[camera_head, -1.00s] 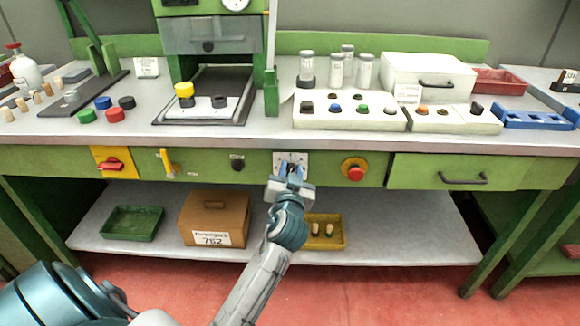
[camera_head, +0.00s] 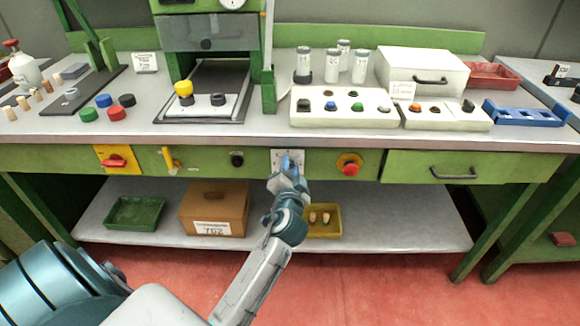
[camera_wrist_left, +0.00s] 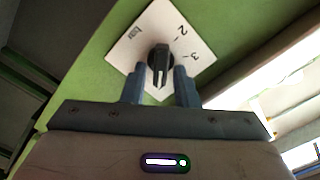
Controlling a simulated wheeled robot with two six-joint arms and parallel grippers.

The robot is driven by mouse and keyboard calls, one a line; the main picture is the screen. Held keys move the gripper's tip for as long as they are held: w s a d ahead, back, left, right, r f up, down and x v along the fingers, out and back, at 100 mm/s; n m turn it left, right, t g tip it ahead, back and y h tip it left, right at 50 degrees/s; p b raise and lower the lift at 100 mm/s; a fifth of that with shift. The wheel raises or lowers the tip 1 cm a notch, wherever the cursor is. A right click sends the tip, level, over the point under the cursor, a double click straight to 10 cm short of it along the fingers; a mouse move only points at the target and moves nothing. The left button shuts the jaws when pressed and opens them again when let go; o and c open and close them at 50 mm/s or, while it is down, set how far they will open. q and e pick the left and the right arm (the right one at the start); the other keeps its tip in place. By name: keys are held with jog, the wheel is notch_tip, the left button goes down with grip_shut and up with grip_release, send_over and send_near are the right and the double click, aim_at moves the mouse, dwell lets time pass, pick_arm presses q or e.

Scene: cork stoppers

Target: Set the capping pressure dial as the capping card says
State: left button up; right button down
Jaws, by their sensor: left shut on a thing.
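The dial is a black knob (camera_wrist_left: 160,58) on a white square plate (camera_wrist_left: 143,38) on the green front of the bench. The plate has marks with "2" and "3" and another label too small to read. The plate also shows in the head view (camera_head: 279,156), partly behind my gripper. My left gripper (camera_head: 290,165) is at the dial. In the left wrist view its two blue-grey fingers (camera_wrist_left: 160,82) are on either side of the knob, shut on it. Small white cards stand on the bench at the left (camera_head: 145,62) and before the white box (camera_head: 403,89); their writing is unreadable. My right gripper is not in view.
On the bench front are a red switch on a yellow plate (camera_head: 114,160), a yellow lever (camera_head: 168,158), a black knob (camera_head: 236,159), a red button (camera_head: 350,168) and a drawer handle (camera_head: 453,174). A brown box (camera_head: 214,205) and trays are on the shelf below.

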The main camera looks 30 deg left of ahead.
pick_arm(q)
jog(key=shift+f, duration=0.1)
jog(key=o, duration=0.7)
jog(key=b+v, duration=0.1)
jog(key=v, duration=1)
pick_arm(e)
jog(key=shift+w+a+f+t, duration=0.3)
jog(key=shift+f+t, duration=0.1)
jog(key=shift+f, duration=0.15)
pick_arm(q)
jog(key=shift+w, duration=0.1)
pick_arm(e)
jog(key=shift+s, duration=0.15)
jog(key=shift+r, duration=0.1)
